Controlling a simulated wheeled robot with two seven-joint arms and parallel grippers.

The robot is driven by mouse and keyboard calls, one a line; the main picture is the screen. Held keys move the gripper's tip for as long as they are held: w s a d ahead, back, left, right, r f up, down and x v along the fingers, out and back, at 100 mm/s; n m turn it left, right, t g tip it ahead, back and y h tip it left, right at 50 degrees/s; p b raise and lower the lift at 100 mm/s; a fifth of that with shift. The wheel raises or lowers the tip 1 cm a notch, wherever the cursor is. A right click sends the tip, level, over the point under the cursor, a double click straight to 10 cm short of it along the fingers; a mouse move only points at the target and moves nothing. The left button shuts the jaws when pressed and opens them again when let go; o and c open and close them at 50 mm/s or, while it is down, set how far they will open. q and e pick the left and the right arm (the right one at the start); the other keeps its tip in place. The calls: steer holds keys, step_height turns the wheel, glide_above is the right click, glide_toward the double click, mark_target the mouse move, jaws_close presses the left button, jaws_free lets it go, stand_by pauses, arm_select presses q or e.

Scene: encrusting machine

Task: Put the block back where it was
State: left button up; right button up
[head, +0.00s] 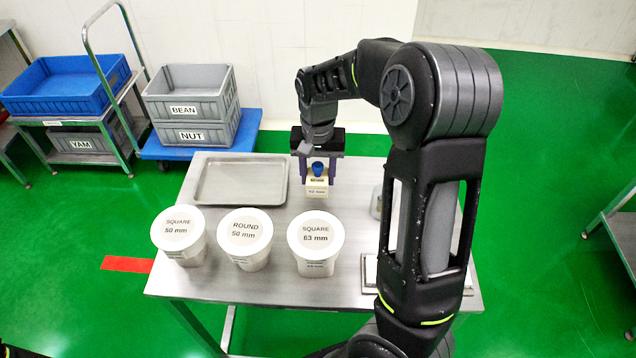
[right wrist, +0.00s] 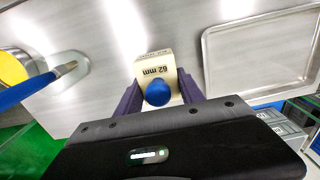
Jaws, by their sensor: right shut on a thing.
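The block (head: 316,188) is cream-coloured with a blue knob on top and a label that reads 62 mm. It also shows in the right wrist view (right wrist: 155,72), between the two purple fingers. My right gripper (head: 318,176) is shut on the block, with a finger on either side of it. The block is over the steel table (head: 250,172), at the back, to the right of the tray. I cannot tell whether its underside touches the table. My left gripper is not in view.
An empty metal tray (head: 241,181) lies at the back left of the table. White tubs marked SQUARE 50 mm (head: 177,232), ROUND 50 mm (head: 245,236) and SQUARE 63 mm (head: 316,238) stand along the front. My right arm hides part of the table's right side.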

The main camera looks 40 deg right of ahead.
mark_target(318, 162)
steer(key=shift+f, duration=1.7)
steer(key=shift+f, duration=0.1)
steer(key=o, duration=1.5)
steer(key=shift+c, duration=0.2)
step_height(318, 162, up, 12)
steer(key=shift+r, duration=0.15)
